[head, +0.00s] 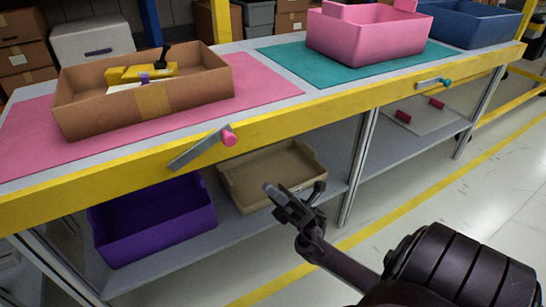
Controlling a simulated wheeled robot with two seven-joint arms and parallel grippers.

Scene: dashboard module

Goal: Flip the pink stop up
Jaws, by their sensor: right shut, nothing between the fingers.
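The pink stop (229,139) is a pink knob on a flat grey bar (194,153), mounted on the yellow front edge of the workbench. The bar slants, with its pink end up and to the right and its grey end low at the left. My right gripper (270,189) is shut and empty. It appears below and to the right of the pink stop in the head view, apart from it, in front of the lower shelf. My left gripper is not in view.
A similar teal stop (446,84) is on the yellow edge (300,107) farther right. A cardboard box (92,118) and a pink bin (350,42) stand on the bench. A purple bin (150,230) and a tan tray (250,190) are on the lower shelf. The floor at right is clear.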

